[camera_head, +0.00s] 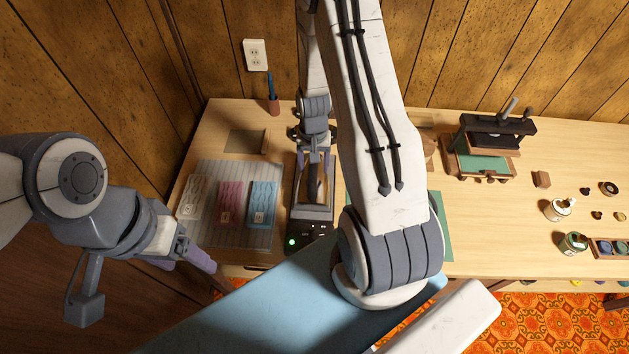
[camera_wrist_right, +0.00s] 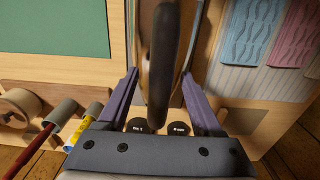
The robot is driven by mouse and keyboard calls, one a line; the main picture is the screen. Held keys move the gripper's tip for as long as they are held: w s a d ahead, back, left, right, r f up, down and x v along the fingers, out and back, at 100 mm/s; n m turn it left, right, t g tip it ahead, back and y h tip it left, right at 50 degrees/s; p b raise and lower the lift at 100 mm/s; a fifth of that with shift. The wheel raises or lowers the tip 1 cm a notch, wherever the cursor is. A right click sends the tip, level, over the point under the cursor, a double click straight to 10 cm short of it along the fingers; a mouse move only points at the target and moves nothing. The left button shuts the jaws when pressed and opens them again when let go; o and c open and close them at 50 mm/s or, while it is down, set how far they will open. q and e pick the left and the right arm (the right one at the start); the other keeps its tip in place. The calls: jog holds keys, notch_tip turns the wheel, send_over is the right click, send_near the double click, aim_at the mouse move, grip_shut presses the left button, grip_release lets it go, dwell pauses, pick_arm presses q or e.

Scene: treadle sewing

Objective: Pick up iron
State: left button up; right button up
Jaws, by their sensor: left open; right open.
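The iron (camera_head: 317,187) rests on a dark base (camera_head: 310,213) with a green light, near the table's front edge. In the right wrist view, the dark handle of the iron (camera_wrist_right: 163,65) runs between the two spread fingers of my right gripper (camera_wrist_right: 160,88). The right gripper (camera_head: 315,165) is open around the handle; I cannot tell whether either finger touches it. My upper right arm hides some of the table beside the iron. My left gripper (camera_head: 203,260) is open and empty, off the table's front left edge.
A grey ribbed mat (camera_head: 238,172) with white, pink and blue pattern packets lies left of the base. A pencil holder (camera_head: 274,105) stands behind. A black-topped press (camera_head: 495,133) stands right, with small tins and a wooden block beyond. A blue ironing surface (camera_head: 260,310) lies in front.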

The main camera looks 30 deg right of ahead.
jog(key=shift+f, duration=0.2)
dwell(0.3)
grip_shut()
jog(key=shift+r, duration=0.15)
